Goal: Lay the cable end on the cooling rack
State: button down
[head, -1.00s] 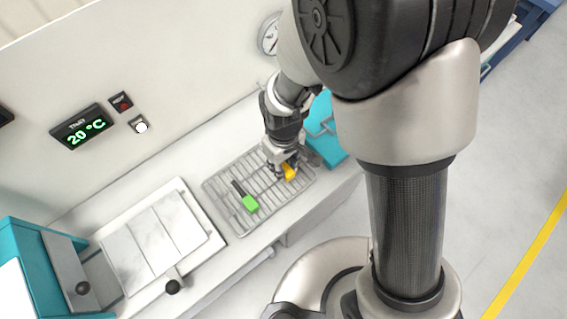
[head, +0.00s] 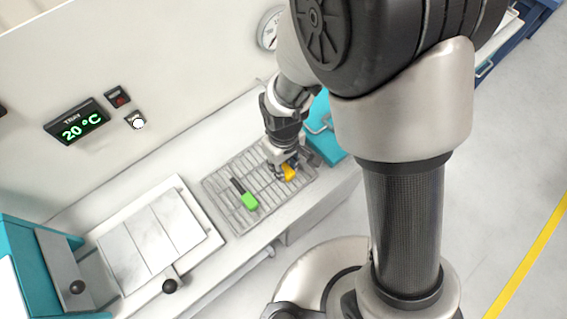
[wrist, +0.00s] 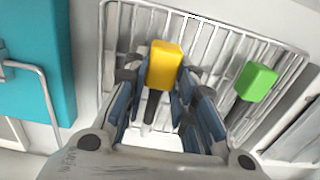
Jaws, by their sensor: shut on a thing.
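The cooling rack (head: 228,185) is a grey wire grid on the white counter. My gripper (head: 283,171) is low over the rack's right part in the head view. In the wrist view my gripper (wrist: 160,95) is shut on a yellow cable end (wrist: 165,62), with its dark stem between the fingers. The yellow cable end also shows in the head view (head: 288,173). It is over the rack wires; I cannot tell if it touches them. A green cable end (head: 250,201) with a dark stem lies on the rack, left of my gripper. It is at the right in the wrist view (wrist: 258,82).
A teal box (head: 325,140) with a handle stands close behind my gripper, beside the rack. A white plate unit (head: 150,240) with black knobs lies at the left. A wall display (head: 77,124) reads 20 °C. Bare rack wires lie between the two cable ends.

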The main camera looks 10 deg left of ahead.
jog(key=shift+f+b, duration=0.45)
jog(key=shift+f, duration=0.25)
jog(key=c, duration=1.2)
grip_release()
jog(key=shift+c, duration=0.2)
notch_tip(320, 180, up, 23)
jog(key=p, duration=0.9)
